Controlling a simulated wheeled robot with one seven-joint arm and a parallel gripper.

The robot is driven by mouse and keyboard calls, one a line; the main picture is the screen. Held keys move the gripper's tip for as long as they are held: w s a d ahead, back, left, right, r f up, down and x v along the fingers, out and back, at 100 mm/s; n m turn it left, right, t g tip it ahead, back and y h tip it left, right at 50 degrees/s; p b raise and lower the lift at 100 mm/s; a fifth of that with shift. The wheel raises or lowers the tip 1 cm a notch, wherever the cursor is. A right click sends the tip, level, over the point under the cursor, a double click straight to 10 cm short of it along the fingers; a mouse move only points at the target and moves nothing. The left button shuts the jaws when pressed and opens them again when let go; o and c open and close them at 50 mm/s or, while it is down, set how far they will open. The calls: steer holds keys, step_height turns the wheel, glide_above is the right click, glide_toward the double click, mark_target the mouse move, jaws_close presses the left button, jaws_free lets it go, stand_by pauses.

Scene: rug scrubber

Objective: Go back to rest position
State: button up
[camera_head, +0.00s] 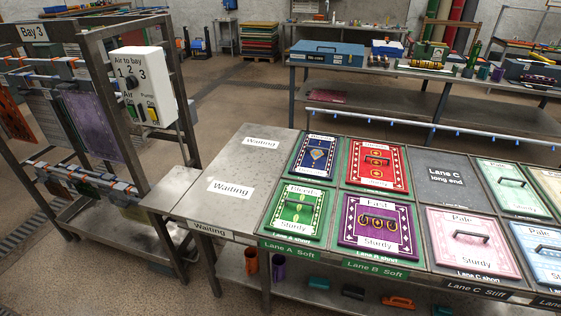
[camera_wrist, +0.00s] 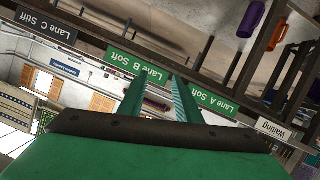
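My gripper (camera_wrist: 157,84) shows only in the wrist view. Its two green fingers stand apart with a gap between them, and nothing is held there. The wrist view is turned over, and beyond the fingers it shows the front edge of the lane table with the signs Lane B Soft (camera_wrist: 137,67) and Lane A Soft (camera_wrist: 214,102). The distance from the fingers to the table edge is hard to tell. In the head view no part of my arm or gripper shows.
The lane table (camera_head: 215,206) bears several rug panels with handles, such as the purple one (camera_head: 359,240). A metal rack (camera_head: 108,62) with a white control box (camera_head: 147,84) stands at left. Bare floor (camera_head: 230,97) lies behind, before a back bench (camera_head: 400,95).

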steer(key=s+a+r+t+y, duration=0.1)
steer(key=s+a+r, duration=0.3)
steer(key=s+a, duration=0.5)
steer(key=s+a+r+t+y, duration=0.1)
steer(key=s+a+r+y, duration=0.3)
steer(key=s+a, duration=0.5)
steer(key=shift+s+r+n, duration=0.3)
steer(key=shift+s+r, duration=0.35)
steer(key=shift+s, duration=0.3)
steer(key=shift+a, duration=0.1)
